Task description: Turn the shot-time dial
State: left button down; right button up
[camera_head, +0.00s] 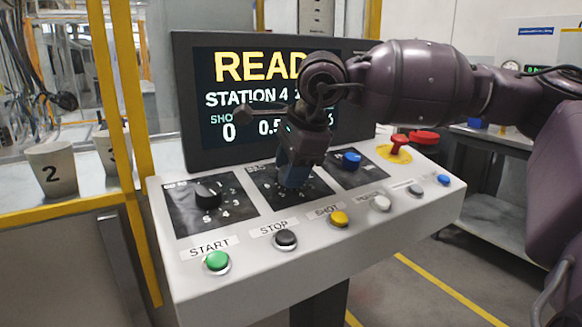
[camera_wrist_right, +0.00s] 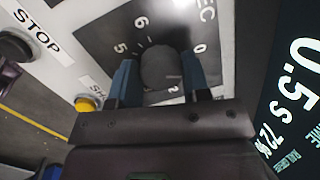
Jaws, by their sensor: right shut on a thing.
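The shot-time dial is a round dark knob (camera_wrist_right: 160,68) on a black plate marked with numbers and "SEC" in the right wrist view. In the head view its plate (camera_head: 262,181) is the middle one of three on the console, and the knob is hidden behind my gripper. My right gripper (camera_head: 294,178) reaches down onto it from above. In the wrist view the blue fingers of my right gripper (camera_wrist_right: 159,78) stand on either side of the knob, shut on it. My left gripper is in neither view.
The white console (camera_head: 300,252) has a left dial (camera_head: 208,195), a blue knob (camera_head: 351,160), a red button (camera_head: 399,141) and a row of buttons including green START (camera_head: 216,262) and STOP (camera_head: 286,239). The screen (camera_head: 225,85) behind shows "STATION 4" and "0.5", partly covered by my right arm.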

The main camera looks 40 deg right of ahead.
dwell(0.3)
jog(key=o, duration=0.9)
jog(key=shift+s+r, duration=0.1)
jog(key=shift+r, duration=0.25)
pick_arm(q)
jog(key=p, duration=0.1)
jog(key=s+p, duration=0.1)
jog(key=p, duration=0.1)
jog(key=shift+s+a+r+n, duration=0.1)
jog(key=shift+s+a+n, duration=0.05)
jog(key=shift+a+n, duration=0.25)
pick_arm(e)
jog(key=v, duration=1)
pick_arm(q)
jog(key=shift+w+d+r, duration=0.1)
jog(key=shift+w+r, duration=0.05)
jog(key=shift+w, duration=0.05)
